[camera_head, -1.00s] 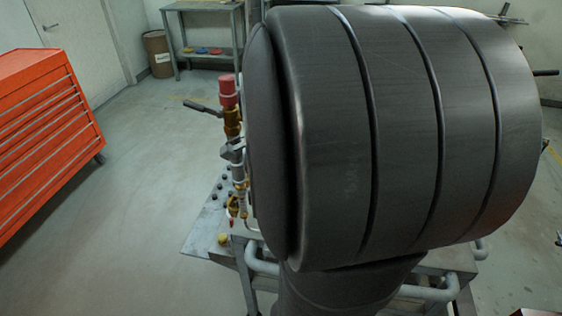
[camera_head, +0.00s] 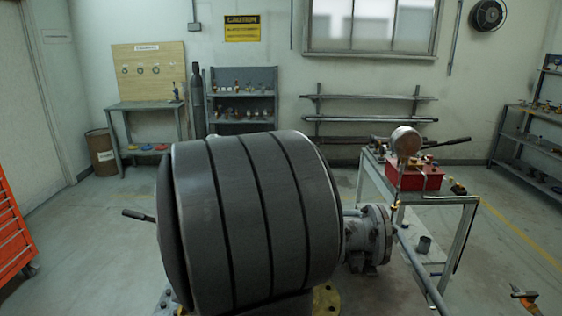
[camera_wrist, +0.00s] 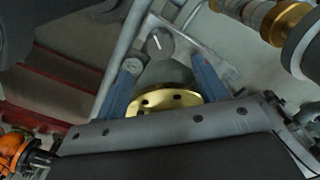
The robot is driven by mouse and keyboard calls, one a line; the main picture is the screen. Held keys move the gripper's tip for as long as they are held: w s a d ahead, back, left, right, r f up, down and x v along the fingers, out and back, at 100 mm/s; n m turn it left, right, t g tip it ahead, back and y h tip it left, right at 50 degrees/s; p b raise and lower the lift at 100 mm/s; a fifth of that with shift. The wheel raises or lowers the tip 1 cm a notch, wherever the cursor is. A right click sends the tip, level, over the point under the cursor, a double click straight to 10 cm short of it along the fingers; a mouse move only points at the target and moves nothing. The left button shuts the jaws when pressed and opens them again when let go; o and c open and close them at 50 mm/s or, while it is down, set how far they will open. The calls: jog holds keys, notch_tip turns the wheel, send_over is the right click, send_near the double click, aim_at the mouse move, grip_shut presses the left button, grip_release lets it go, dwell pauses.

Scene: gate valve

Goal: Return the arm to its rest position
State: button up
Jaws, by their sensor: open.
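My gripper (camera_wrist: 163,65) is in the wrist view, its two blue fingers spread apart with nothing held between them. Behind and between the fingers a gold bolted flange (camera_wrist: 165,101) shows, with a dark rounded body and a grey round knob above it. In the head view my large dark ribbed arm link fills the lower middle and hides my gripper. A grey flanged pipe fitting (camera_head: 368,238) shows just right of the link, and part of a yellow flange (camera_head: 327,300) shows below it.
A metal side table (camera_head: 450,199) bearing a red box (camera_head: 412,176) with a round gauge stands at right. A red tool cabinet (camera_head: 12,235) is at the left edge. A black lever (camera_head: 138,215) pokes out left of my link. Floor at left is open.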

notch_tip(320, 180, down, 8)
jog(key=shift+f, duration=0.25)
jog(key=shift+r, duration=0.1)
dwell(0.4)
notch_tip(320, 180, up, 17)
notch_tip(320, 180, down, 17)
jog(key=shift+f, duration=0.1)
jog(key=n, duration=0.3)
jog(key=shift+n, duration=0.4)
jog(key=n, duration=0.4)
jog(key=shift+d+n, duration=0.1)
jog(key=shift+n, duration=0.3)
jog(key=n, duration=0.3)
jog(key=shift+n, duration=0.3)
jog(key=shift+d+n, duration=0.1)
jog(key=shift+n, duration=2.1)
dwell(1.0)
